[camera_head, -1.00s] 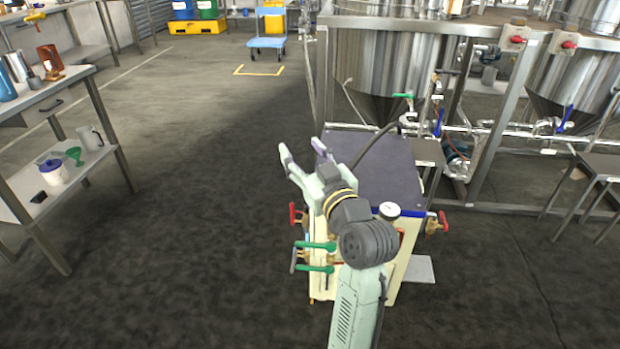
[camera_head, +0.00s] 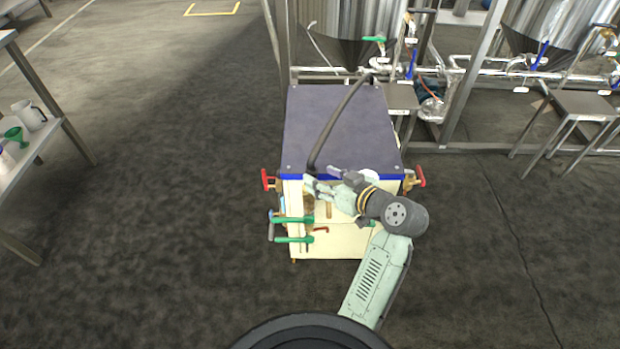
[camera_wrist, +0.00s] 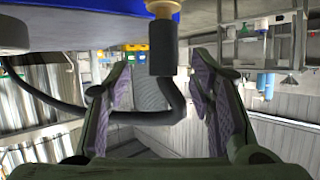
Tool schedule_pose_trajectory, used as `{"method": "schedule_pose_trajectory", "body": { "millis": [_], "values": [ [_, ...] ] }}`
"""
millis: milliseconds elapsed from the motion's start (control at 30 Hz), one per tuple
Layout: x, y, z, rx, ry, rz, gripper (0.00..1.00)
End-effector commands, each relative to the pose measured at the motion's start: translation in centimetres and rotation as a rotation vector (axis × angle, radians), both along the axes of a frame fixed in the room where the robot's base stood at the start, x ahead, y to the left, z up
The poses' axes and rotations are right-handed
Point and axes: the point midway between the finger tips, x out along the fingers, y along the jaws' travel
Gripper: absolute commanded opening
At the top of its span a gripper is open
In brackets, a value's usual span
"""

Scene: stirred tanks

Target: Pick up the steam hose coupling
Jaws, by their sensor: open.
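The dark steam hose (camera_head: 340,122) runs over the top of the cream cabinet (camera_head: 360,240) to its front edge. In the wrist view, the hose (camera_wrist: 90,110) bends up to a dark cylindrical coupling (camera_wrist: 163,55), under a brass-yellow fitting (camera_wrist: 163,12) below the blue rim. My gripper (camera_head: 321,178) is at the cabinet's upper front edge. In the wrist view, my gripper (camera_wrist: 161,80) is open, with the coupling and hose bend seen between its fingers and no clear contact. In the head view I cannot make out the coupling near my gripper.
Red-handled valves (camera_head: 266,180) stick out at the cabinet's sides, and green handles (camera_head: 296,220) at its front left. Steel tanks and pipes (camera_head: 470,72) stand behind. A shelf rack (camera_head: 60,125) is at left. The floor between is clear.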

Motion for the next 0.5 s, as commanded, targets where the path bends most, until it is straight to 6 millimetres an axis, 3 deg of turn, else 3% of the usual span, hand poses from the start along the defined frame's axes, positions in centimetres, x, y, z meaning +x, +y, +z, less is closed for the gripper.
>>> {"method": "schedule_pose_trajectory", "body": {
  "millis": [300, 500],
  "values": [
    [2.5, 2.8, -2.2, 0.002, 0.001, 0.003, 0.49],
    [3.1, 3.2, -2.6, 0.000, 0.000, 0.000, 0.49]
  ]
}}
